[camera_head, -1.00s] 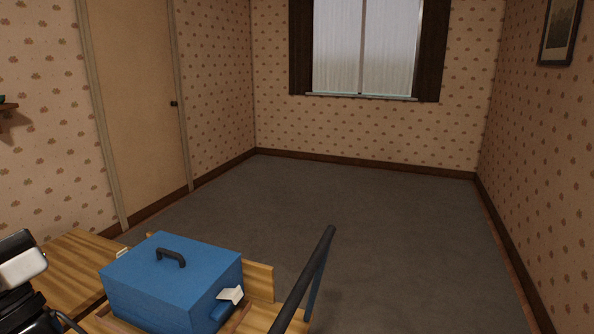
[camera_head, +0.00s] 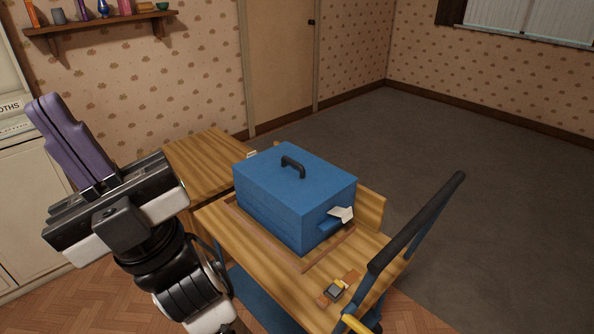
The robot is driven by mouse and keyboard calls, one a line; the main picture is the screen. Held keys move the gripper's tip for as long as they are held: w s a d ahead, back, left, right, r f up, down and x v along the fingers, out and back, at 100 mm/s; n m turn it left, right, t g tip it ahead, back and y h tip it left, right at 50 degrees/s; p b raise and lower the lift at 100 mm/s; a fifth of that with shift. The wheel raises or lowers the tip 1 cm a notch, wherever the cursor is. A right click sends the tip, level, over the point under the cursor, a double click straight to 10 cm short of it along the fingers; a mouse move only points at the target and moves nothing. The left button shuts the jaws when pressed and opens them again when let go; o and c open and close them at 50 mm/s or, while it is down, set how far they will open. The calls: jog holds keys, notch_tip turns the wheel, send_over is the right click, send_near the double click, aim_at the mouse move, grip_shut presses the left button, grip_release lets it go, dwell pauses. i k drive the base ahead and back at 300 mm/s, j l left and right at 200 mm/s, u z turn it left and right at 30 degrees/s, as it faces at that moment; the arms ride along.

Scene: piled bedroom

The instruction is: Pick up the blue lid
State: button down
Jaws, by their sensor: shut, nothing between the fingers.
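The blue lid (camera_head: 262,172) is the flat top of a blue box (camera_head: 268,216) and carries a dark arched handle (camera_head: 293,166). It lies level and looks closed on the box. The box stands on a wooden cart (camera_head: 235,228), inside a low brown edging. My gripper (camera_head: 48,104) is at the left, with its long purple fingers together and pointing up and left. It is empty and well apart from the lid. The far sides of the box are hidden.
A wooden table (camera_head: 195,160) adjoins the cart's left. The cart's dark push handle (camera_head: 415,222) rises at the right. A watch (camera_head: 335,291) lies in front of the box. White paper (camera_head: 341,214) sticks out at its right side. Grey floor behind is clear.

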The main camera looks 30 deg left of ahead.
aim_at(299, 180)
jog(key=i+j+u, duration=0.25)
jog(key=i+j, duration=0.3)
jog(key=i+j+u, duration=0.2)
jog(key=i+j, duration=0.3)
jog(key=i, duration=0.1)
